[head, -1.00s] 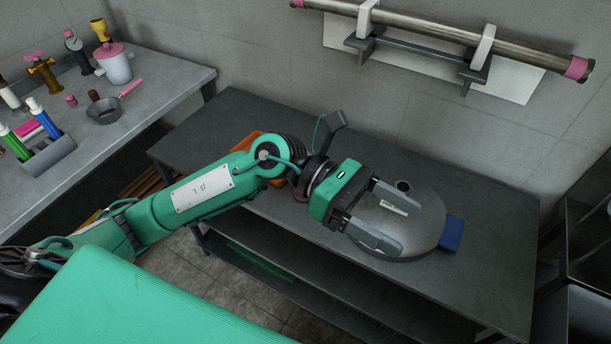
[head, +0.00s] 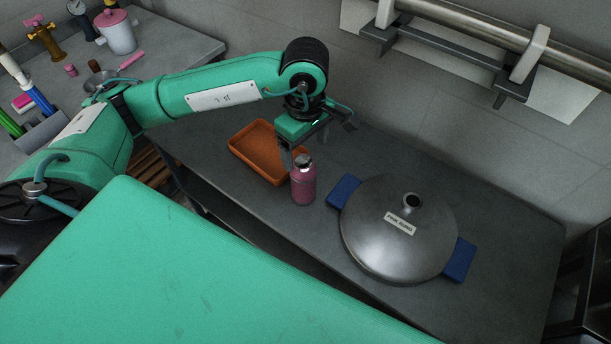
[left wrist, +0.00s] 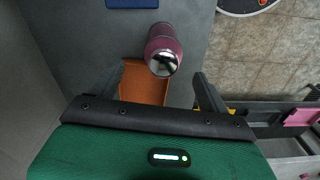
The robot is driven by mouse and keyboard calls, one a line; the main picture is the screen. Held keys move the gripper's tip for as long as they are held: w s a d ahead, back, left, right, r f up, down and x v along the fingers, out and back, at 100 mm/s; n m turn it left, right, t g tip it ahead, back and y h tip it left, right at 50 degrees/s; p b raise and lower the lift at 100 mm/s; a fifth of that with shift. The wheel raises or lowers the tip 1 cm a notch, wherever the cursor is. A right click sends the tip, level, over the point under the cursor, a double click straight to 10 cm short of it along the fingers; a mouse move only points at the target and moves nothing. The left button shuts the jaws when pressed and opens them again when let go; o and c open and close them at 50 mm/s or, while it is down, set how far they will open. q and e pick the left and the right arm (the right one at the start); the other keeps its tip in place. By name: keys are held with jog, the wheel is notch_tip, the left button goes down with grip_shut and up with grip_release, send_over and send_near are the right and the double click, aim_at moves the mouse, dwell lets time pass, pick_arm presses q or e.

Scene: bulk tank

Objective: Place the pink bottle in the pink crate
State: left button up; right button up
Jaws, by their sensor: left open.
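The pink bottle (head: 303,184), dark pink with a metal cap, stands upright on the dark bench, just right of the orange tray. It also shows in the left wrist view (left wrist: 164,42), its cap towards the camera. My left gripper (head: 304,150) is open and empty, pointing down beside and partly behind the bottle in the head view. In the left wrist view the bottle lies ahead, between the lines of the two fingers (left wrist: 166,78); I cannot tell the exact gap. No pink crate can be made out in either view. My right gripper is not in view.
The orange tray (head: 250,152) looks empty. A large round metal lid (head: 385,240) with blue pads at its sides takes up the bench's middle right. A rail (head: 480,30) runs along the wall. A side counter (head: 180,50) at left holds several small items.

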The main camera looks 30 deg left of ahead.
aim_at(305, 163)
pick_arm(q)
notch_tip(305, 163, down, 4)
jog(key=shift+w+f, duration=0.1)
jog(key=shift+f, duration=0.5)
jog(key=f, duration=0.1)
jog(key=f+p, duration=0.1)
jog(key=f, duration=0.2)
jog(key=shift+s+a+f+p, duration=0.1)
jog(key=shift+s+a+p, duration=0.05)
jog(key=shift+s+p, duration=0.2)
jog(key=shift+f, duration=0.35)
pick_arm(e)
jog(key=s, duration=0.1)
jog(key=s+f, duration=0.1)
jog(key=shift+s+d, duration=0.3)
pick_arm(q)
jog(key=shift+c, duration=0.2)
jog(key=c, duration=1.1)
jog(key=shift+c, duration=0.2)
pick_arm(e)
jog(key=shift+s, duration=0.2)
pick_arm(q)
jog(key=shift+r, duration=0.15)
